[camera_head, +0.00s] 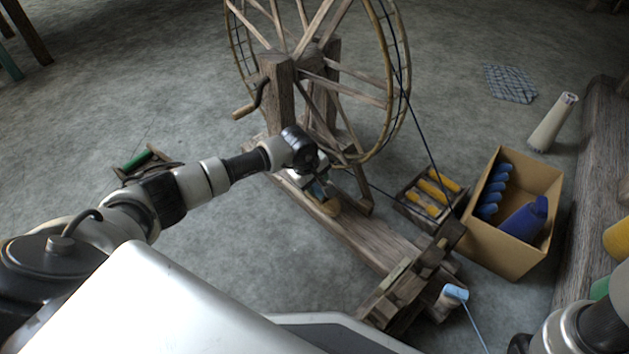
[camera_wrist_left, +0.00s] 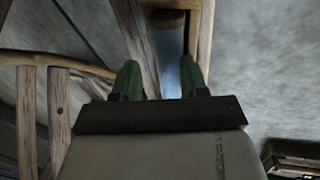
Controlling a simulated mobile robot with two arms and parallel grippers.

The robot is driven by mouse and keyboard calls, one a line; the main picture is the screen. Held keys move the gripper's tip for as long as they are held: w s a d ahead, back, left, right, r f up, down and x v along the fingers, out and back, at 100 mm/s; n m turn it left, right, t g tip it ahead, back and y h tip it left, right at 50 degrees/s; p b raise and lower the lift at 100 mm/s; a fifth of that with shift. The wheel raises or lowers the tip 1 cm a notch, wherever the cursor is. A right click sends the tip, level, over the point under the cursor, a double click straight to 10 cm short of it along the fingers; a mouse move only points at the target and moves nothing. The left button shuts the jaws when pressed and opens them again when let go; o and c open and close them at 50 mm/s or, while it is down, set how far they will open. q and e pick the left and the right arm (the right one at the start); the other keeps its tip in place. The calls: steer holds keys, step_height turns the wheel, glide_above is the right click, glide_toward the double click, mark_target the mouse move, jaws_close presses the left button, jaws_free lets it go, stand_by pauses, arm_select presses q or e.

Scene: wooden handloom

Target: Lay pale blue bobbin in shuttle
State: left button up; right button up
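My left gripper (camera_head: 318,188) is low over the bench of the spinning wheel. In the left wrist view its two green-tipped fingers (camera_wrist_left: 160,82) stand apart. A pale blue piece (camera_wrist_left: 170,62), which looks like the bobbin, shows between and beyond them, nearer the right finger. Wooden sides (camera_wrist_left: 205,35) flank it, seemingly those of the shuttle. The shuttle's pale wooden end (camera_head: 331,207) shows below the gripper in the head view. I cannot tell how deep the bobbin sits. Another pale blue wound piece (camera_head: 455,292) is at the bench's near end, with a thread. My right gripper is out of view.
The large wheel (camera_head: 390,60) and its crank (camera_head: 243,112) rise behind the gripper. A small crate with yellow bobbins (camera_head: 407,205) and a cardboard box (camera_head: 485,246) with blue pieces stand right. A green bobbin in a wooden holder (camera_head: 120,174) lies left. Grey floor is open at far left.

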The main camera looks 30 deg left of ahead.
arm_select(q)
steer(key=shift+s+a+f, duration=0.1)
steer(key=shift+s+f, duration=0.2)
steer(key=shift+r+p, duration=0.25)
steer(key=shift+p, duration=0.05)
steer(key=p+v, duration=0.7)
steer(key=v, duration=0.3)
steer(key=shift+w+r+p, duration=0.2)
steer(key=shift+r+p, duration=0.1)
steer(key=shift+r, duration=0.1)
